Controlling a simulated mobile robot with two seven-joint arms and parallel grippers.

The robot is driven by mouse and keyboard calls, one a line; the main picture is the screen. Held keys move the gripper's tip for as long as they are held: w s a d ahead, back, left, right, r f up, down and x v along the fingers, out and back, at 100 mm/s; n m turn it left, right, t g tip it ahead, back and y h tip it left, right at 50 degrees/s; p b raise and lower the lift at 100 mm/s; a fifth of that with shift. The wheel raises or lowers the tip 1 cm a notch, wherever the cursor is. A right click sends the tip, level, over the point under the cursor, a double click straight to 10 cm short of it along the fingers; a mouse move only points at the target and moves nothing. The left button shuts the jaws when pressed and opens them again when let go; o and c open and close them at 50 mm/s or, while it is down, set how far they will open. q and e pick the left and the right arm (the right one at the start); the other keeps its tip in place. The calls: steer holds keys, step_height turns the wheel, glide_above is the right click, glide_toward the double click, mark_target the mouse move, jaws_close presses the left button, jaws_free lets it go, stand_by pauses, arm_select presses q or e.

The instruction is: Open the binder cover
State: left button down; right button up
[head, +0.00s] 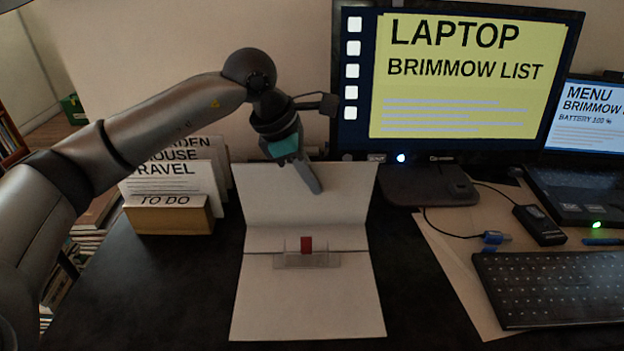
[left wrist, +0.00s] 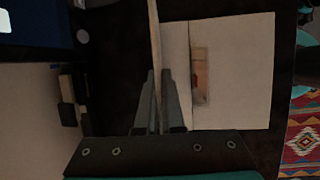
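The binder lies on the dark desk with its pale cover (head: 290,197) standing tilted up at the back. Its pale lower panel (head: 308,305) lies flat in front, with a clear clip piece and a red tab (head: 306,245) near the fold. My left gripper (head: 310,180) is at the cover's upper edge, one finger in front of it. In the left wrist view the cover (left wrist: 153,40) shows edge-on, running down between the close fingers of the left gripper (left wrist: 158,78). The far finger is hidden in the head view.
A wooden card holder (head: 168,218) marked TO DO stands left of the binder. A monitor (head: 455,80) stands behind right, with a laptop (head: 580,130) and keyboard (head: 550,288) at right. Bare desk (head: 150,290) lies at the front left.

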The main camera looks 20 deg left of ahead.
arm_select(q)
steer(key=shift+r, duration=0.1)
stand_by(0.7)
steer(key=c, duration=1)
jaws_free()
steer(key=shift+c, duration=0.2)
